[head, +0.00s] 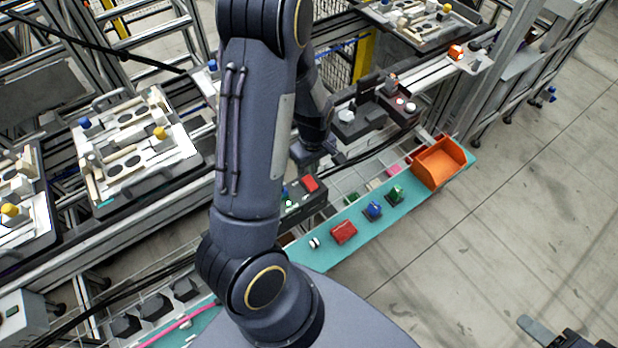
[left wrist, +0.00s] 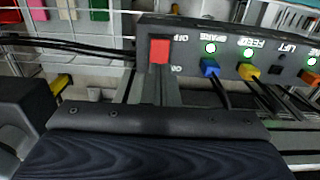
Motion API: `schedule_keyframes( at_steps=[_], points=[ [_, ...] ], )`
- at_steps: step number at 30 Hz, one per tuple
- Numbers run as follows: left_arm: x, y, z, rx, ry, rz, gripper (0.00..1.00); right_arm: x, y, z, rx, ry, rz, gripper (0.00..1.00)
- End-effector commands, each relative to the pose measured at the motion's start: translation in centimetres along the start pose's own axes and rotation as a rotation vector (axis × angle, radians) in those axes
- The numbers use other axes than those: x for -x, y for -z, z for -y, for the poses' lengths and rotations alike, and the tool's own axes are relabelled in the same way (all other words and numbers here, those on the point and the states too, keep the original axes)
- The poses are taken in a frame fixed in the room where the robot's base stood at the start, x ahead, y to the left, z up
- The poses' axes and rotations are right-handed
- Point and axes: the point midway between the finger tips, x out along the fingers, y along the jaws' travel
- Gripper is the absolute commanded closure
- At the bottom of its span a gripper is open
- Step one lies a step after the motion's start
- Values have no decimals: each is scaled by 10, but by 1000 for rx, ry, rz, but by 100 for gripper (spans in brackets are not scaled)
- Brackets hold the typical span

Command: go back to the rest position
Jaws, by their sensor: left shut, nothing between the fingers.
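My left arm stretches up through the middle of the head view, and its gripper (head: 318,152) hangs above the fixture line, just behind the control box (head: 300,197). The gripper is shut and empty. In the left wrist view the dark gripper body fills the bottom, and the control box (left wrist: 225,55) lies just beyond it, with a red OFF/ON switch (left wrist: 160,51) and blue and yellow plugs. At the bottom right corner of the head view, a dark part that looks like my right gripper (head: 558,332) is partly cut off; its jaws are unclear.
A teal shelf (head: 400,222) holds a red block (head: 344,232), a blue part (head: 374,209), a green part (head: 396,193) and an orange bin (head: 437,165). Pallets with fixtures (head: 130,150) stand at the left. Bare floor (head: 500,230) is clear at the right.

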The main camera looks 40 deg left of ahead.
Motion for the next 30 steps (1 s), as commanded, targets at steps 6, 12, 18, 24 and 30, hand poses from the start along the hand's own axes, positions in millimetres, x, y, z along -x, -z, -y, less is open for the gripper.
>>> schedule_keyframes(
  at_steps=[6,12,18,24,30],
  points=[
    [-1,0,0,0,0,0,100,-1,0,0,0,0,0,51],
    [-1,0,0,0,0,0,100,-1,0,0,0,0,0,51],
    [23,-9,-2,-48,-51,30,100,-1,0,0,0,0,0,51],
    [96,-42,6,-254,-220,93,100,-1,0,0,0,0,0,51],
    [165,-82,32,-535,-402,81,100,-1,0,0,0,0,0,51]
  ],
)
